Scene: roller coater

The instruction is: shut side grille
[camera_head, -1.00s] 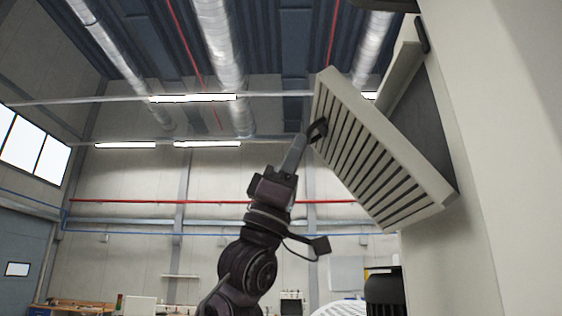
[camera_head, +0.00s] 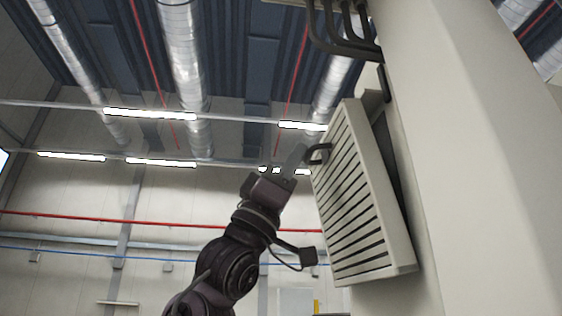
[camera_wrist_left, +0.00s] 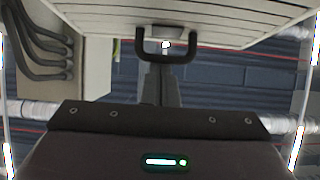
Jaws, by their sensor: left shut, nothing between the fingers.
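The side grille (camera_head: 352,205) is a pale slatted panel hinged on the side of a cream machine housing. It stands partly open, with a narrow dark gap (camera_head: 386,160) behind it. A black loop handle (camera_head: 319,153) sits at its upper left edge. My left gripper (camera_head: 297,155) is shut and empty, its fingertips close beside the handle. In the left wrist view, the gripper fingers (camera_wrist_left: 162,85) point at the handle (camera_wrist_left: 166,50) and overlap it; I cannot tell if they touch. The grille (camera_wrist_left: 215,20) fills the top there. My right gripper is not in view.
The cream machine housing (camera_head: 465,150) fills the right side. Black curved pipes (camera_head: 345,35) come off it above the grille, and also show in the left wrist view (camera_wrist_left: 38,45). The space left of the grille is open hall.

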